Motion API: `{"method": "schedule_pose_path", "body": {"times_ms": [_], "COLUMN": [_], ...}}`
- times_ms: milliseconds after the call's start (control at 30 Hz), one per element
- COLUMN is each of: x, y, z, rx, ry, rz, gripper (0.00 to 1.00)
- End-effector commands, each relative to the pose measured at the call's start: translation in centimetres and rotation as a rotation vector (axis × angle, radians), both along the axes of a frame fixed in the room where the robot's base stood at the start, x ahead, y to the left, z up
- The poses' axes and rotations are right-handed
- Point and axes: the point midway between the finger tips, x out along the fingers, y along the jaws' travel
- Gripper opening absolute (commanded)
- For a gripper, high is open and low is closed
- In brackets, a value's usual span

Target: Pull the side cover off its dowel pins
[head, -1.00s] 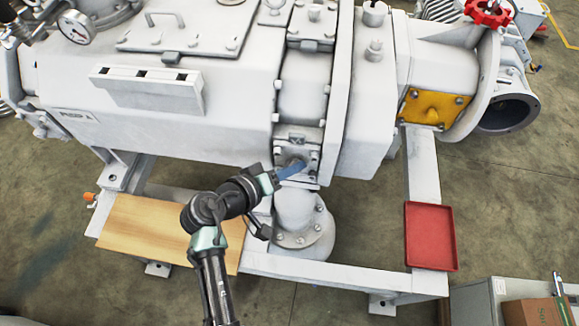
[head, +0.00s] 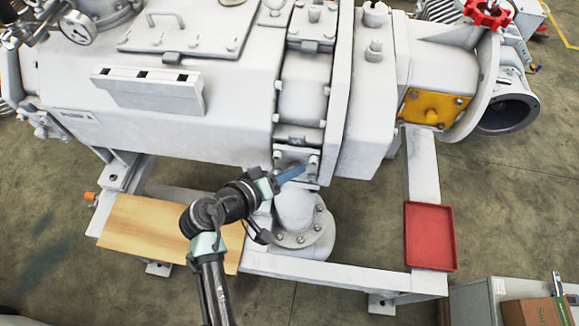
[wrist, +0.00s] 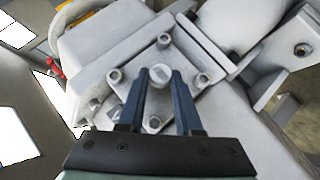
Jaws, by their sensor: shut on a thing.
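The side cover (head: 284,154) is a small light-grey plate on the front of the pump, just above the round flanged pipe. In the wrist view the cover (wrist: 141,58) looks roughly square, with a round stud or bolt head near each corner and a knob (wrist: 160,76) in the middle. My gripper (head: 302,168) reaches it from the lower left. In the wrist view the two blue fingers of my gripper (wrist: 160,88) are shut on the knob, one on each side. The dowel pins behind the cover cannot be made out.
The flanged pipe (head: 298,222) stands directly below the cover. A wooden board (head: 140,228) lies on the frame at the left. A red tray (head: 430,237) sits on the frame at the right and looks empty. A yellow plate (head: 434,107) is further right.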

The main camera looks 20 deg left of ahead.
Motion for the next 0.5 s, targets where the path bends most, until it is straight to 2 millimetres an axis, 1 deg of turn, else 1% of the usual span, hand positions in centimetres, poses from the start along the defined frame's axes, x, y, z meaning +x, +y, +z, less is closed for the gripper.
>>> {"method": "schedule_pose_path", "body": {"times_ms": [33,500], "x": [-0.1,-1.8], "y": [0.0,-0.5], "z": [0.3,0.3], "rx": [0.0,0.0], "ry": [-0.004,-0.006], "rz": [0.001,0.002], "gripper": [0.0,0.0]}}
